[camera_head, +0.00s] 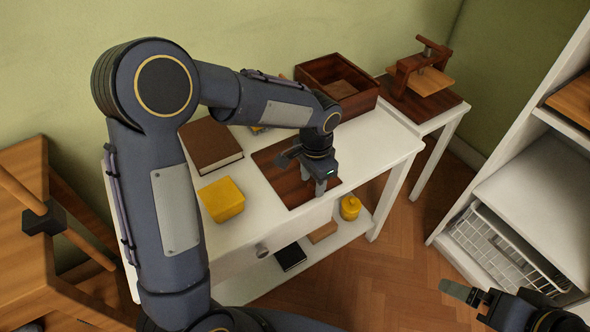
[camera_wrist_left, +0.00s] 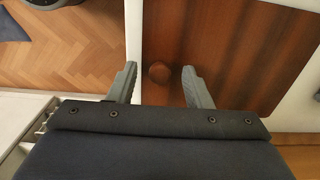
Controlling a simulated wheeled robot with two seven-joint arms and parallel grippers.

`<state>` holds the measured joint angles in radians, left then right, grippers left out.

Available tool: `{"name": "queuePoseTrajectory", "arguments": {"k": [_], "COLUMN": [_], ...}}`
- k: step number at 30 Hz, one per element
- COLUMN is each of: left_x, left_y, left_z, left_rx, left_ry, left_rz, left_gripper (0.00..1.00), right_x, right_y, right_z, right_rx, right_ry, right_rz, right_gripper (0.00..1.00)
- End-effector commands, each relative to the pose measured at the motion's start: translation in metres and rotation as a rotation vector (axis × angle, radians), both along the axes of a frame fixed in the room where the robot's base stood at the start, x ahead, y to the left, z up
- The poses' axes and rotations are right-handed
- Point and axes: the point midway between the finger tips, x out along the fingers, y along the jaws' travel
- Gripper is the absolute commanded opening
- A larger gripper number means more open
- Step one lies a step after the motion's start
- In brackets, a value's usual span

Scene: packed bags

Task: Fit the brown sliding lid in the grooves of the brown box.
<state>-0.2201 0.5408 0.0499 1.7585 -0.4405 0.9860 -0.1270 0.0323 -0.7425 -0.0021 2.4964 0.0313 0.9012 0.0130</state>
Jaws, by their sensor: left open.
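The brown sliding lid (camera_head: 289,188) lies flat on the white table. In the left wrist view the lid (camera_wrist_left: 235,50) fills much of the upper right, with a small round knob or notch (camera_wrist_left: 159,72) between my fingers. My left gripper (camera_head: 314,184) is open and empty, pointing down over the lid's right end; I cannot tell whether it touches. Its two fingers show in the left wrist view (camera_wrist_left: 160,82). The brown box (camera_head: 362,101) stands open-topped at the table's back right, apart from the lid. My right gripper (camera_head: 465,293) is low at the right; its jaw opening is unclear.
A brown book (camera_head: 210,145) and a yellow box (camera_head: 222,200) lie left of the lid. A wooden press (camera_head: 424,72) stands on a side table at the right. A yellow pot (camera_head: 350,207) sits on the lower shelf. White shelving (camera_head: 530,200) stands at far right.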

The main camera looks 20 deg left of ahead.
Motion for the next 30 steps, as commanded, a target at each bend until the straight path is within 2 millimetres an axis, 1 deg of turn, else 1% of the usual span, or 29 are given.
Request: {"name": "queuePoseTrajectory", "arguments": {"k": [2,12,23,26,30], "left_x": [0.0,0.0,0.0,0.001,0.001], "left_y": [0.0,0.0,0.0,0.0,-0.001], "left_z": [0.001,0.001,0.003,0.009,0.027], "left_rx": [0.0,-0.001,-0.001,-0.001,-0.002], "left_ry": [0.0,-0.001,-0.002,-0.003,-0.005], "left_rz": [0.0,0.0,0.0,0.0,0.0], "left_gripper": [0.45,0.01,0.0,0.0,0.0], "right_x": [0.0,0.0,0.0,0.0,0.0], "right_y": [0.0,0.0,0.0,0.0,0.0], "right_z": [0.0,0.0,0.001,0.003,0.009], "right_rx": [0.0,0.0,0.0,0.0,0.0], "right_ry": [0.0,0.0,0.0,0.0,0.0], "right_rz": [0.0,0.0,0.0,0.0,0.0], "right_gripper": [0.99,0.99,0.99,0.99,0.99]}}
